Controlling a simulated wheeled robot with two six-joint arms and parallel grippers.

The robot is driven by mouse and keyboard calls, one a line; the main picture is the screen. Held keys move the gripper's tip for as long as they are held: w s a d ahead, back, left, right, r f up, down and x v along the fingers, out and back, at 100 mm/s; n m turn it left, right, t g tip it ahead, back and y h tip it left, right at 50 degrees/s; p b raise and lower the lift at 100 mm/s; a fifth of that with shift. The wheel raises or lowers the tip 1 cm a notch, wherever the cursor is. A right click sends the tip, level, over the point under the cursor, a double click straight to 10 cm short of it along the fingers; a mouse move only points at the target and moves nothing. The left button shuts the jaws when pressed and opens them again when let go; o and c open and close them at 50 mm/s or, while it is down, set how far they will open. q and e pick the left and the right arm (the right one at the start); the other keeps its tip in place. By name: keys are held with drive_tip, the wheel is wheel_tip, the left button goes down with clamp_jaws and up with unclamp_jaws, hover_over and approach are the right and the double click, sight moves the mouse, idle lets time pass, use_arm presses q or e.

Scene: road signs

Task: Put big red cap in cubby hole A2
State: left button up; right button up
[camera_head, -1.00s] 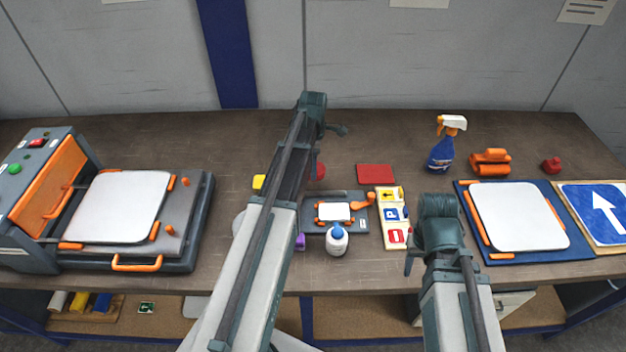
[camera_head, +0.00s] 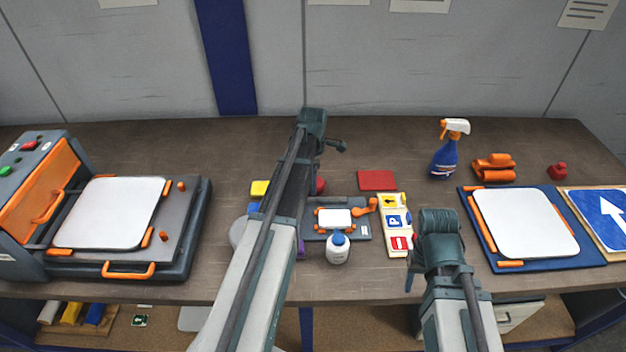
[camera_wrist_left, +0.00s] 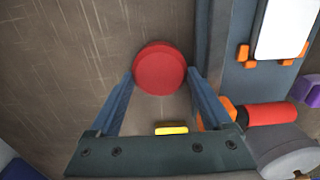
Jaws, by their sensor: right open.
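The big red cap is a round red disc, seen from above in the left wrist view (camera_wrist_left: 160,68). In the head view only a red sliver of it (camera_head: 320,185) shows beside my left arm. My left gripper (camera_wrist_left: 161,74) is open, with one finger on each side of the cap, very close to its edges. I cannot tell whether the fingers touch it. In the head view my left arm hides these fingers. My right gripper (camera_head: 409,276) is open and empty near the table's front edge, mostly hidden by its wrist. I cannot make out cubby hole A2.
A big press (camera_head: 180,225) is at left. A spray bottle (camera_head: 446,158) stands at right. The back of the table is clear.

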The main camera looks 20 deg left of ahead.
use_arm(q)
drive_tip(key=shift+o, duration=1.1)
drive_tip(key=shift+r, duration=0.1)
use_arm(e)
drive_tip(key=shift+r, duration=0.1)
use_arm(q)
wheel_tip(320, 180, up, 12)
drive_tip(key=p, duration=1.2)
use_arm(e)
wheel_tip(320, 180, up, 12)
